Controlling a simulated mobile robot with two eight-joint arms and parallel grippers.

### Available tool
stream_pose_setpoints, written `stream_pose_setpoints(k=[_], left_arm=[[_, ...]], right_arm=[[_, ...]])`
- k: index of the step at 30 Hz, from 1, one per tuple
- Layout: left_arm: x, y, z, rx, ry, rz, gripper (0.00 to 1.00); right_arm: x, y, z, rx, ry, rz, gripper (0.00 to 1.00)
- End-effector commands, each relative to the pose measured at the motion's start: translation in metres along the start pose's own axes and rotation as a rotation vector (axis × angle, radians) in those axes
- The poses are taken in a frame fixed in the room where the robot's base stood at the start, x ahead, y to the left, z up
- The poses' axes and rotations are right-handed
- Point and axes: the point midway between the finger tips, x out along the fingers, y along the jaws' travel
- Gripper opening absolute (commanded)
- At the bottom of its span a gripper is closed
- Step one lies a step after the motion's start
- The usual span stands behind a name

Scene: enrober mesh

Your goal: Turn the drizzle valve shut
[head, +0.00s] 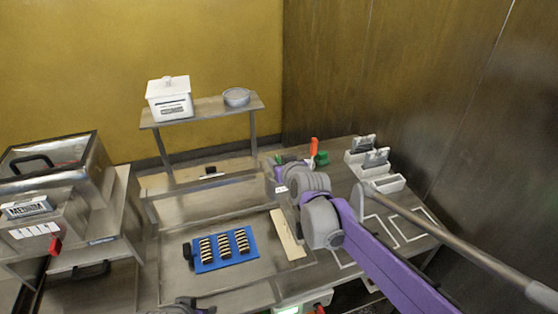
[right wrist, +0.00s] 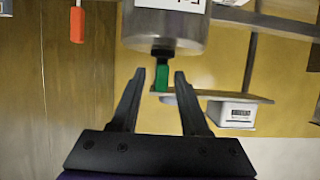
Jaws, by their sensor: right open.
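The drizzle valve's green handle (right wrist: 162,78) shows in the right wrist view, on a dark stem at the end of a grey metal cylinder (right wrist: 165,32) with a white label. A green part (head: 321,158) also shows in the head view, just beyond my right wrist. My right gripper (right wrist: 158,73) is open, with its two black fingers on either side of the handle's tip and gaps on both sides. In the head view my right arm hides much of the valve area. A dark part of my left arm shows at the bottom edge; its jaws are unclear.
An orange-red part (head: 313,147) stands beside the green one. A blue mat (head: 204,265) with striped bars lies on the bench. A white-lidded box (head: 169,100) and a round bowl (head: 237,97) stand on the raised shelf (head: 208,109). A white holder (head: 392,183) is at right.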

Motion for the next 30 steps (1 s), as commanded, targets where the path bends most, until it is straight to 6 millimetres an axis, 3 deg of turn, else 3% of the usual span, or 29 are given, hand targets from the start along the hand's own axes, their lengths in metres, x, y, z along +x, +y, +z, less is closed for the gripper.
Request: stream_pose_setpoints(k=[6,12,14,30], left_arm=[[0.0001,0.0000,0.0002,0.000,0.000,0.000,0.55],[0.0001,0.0000,0.0002,0.000,0.000,0.000,0.55],[0.0001,0.0000,0.0002,0.000,0.000,0.000,0.55],[-0.0021,0.0000,-0.0031,0.000,0.003,0.000,0.55]], right_arm=[[0.0000,-0.0002,0.0003,0.000,0.000,0.000,0.43],[-0.0001,-0.0001,0.0002,0.000,0.000,0.000,0.07],[-0.0001,-0.0002,0.0002,0.000,0.000,0.000,0.00],[-0.0003,0.0003,-0.0008,-0.007,0.001,-0.021,0.00]])
